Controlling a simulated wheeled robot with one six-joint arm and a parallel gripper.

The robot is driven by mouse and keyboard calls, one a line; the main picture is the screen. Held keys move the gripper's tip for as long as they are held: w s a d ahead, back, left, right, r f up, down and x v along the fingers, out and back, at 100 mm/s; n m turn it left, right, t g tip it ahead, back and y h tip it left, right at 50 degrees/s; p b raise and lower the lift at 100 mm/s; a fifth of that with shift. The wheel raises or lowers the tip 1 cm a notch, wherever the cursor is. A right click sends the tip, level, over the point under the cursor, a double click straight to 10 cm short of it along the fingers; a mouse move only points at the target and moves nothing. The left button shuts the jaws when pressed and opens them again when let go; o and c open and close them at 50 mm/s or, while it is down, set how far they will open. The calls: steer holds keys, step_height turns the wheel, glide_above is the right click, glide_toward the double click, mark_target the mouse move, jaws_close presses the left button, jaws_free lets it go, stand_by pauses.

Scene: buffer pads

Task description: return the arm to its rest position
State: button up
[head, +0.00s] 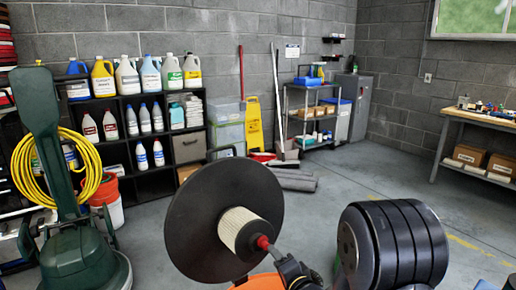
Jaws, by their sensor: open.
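A large dark round disc (205,215) stands tilted at the bottom centre. A ribbed cream cylinder (243,232) sticks out from its face, with a red knob (263,243) and a short grey rod at its end. What appears to be my gripper (291,268), black and partly cut off by the bottom edge, is open just right of the rod. I cannot tell whether it touches the rod.
A green floor machine (78,255) with a coiled yellow cable (95,165) stands at the left. Behind it is a black shelf (160,130) with bottles. A cart (305,115) and a workbench (480,122) stand farther back. The floor (385,180) between is clear.

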steer(key=w+n+y+b, duration=0.1)
steer(key=n+b, duration=0.2)
steer(key=n, duration=0.3)
steer(key=w+n+y+b, duration=0.1)
steer(key=n+b, duration=0.2)
steer(key=n, duration=0.4)
steer(key=w+n+y+b, duration=0.1)
steer(key=n+y+b, duration=0.1)
steer(key=n, duration=0.5)
steer(key=shift+w+a+f+g+b, duration=0.25)
steer(key=shift+a+f+g+b, duration=0.15)
steer(key=shift+b, duration=0.2)
steer(key=shift+d, duration=0.1)
